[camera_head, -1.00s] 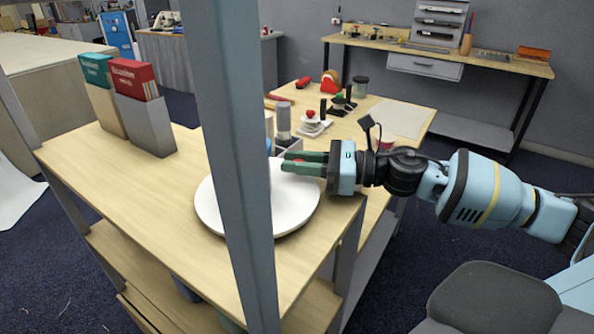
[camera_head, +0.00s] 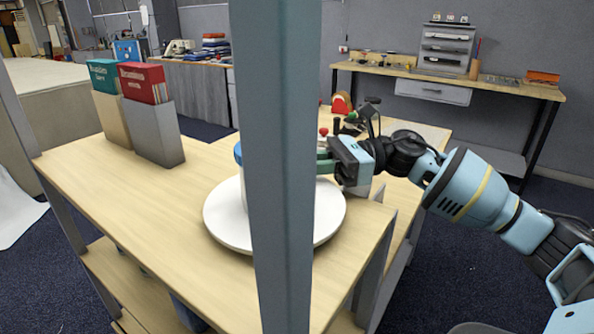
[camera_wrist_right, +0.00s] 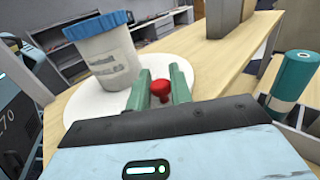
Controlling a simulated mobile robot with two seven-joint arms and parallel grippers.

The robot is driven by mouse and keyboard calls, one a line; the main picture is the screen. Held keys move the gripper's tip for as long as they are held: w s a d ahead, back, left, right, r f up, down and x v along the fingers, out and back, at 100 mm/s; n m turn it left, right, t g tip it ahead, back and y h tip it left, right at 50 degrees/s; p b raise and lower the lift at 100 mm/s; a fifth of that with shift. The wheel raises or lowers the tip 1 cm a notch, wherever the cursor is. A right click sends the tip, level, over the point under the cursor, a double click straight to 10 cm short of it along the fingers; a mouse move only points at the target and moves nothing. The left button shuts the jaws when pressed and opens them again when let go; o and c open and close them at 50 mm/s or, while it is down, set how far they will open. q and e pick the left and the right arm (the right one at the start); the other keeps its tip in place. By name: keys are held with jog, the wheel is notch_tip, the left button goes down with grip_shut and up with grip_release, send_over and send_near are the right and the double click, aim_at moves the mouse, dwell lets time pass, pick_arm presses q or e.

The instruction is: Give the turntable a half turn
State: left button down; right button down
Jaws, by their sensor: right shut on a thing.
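The turntable is a white round disc (camera_head: 228,222) on the wooden table, partly hidden by a grey post in the head view; it also shows in the right wrist view (camera_wrist_right: 88,106). A white tub with a blue lid (camera_wrist_right: 105,55) stands on it; in the head view only the tub's left edge (camera_head: 238,153) shows beside the post. My right gripper (camera_wrist_right: 160,83) is shut on a red knob (camera_wrist_right: 160,91) at the disc's edge. In the head view the right gripper (camera_head: 323,162) is at the disc's far right side, its fingertips partly behind the post. My left gripper is not in view.
The grey post (camera_head: 280,200) stands in front of the table (camera_head: 130,200). Books in a grey holder (camera_head: 150,130) stand at the back left. A teal cylinder (camera_wrist_right: 295,72) is right of my right gripper in the wrist view. The table's left front is clear.

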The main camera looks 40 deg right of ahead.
jog(key=shift+w, duration=0.1)
dwell(0.5)
jog(key=c, duration=1.3)
grip_release()
jog(key=shift+c, duration=0.2)
jog(key=shift+d, duration=0.1)
jog(key=shift+d+f+b, duration=0.1)
jog(key=shift+d+b, duration=0.2)
jog(key=b+v, duration=0.2)
jog(key=v, duration=0.5)
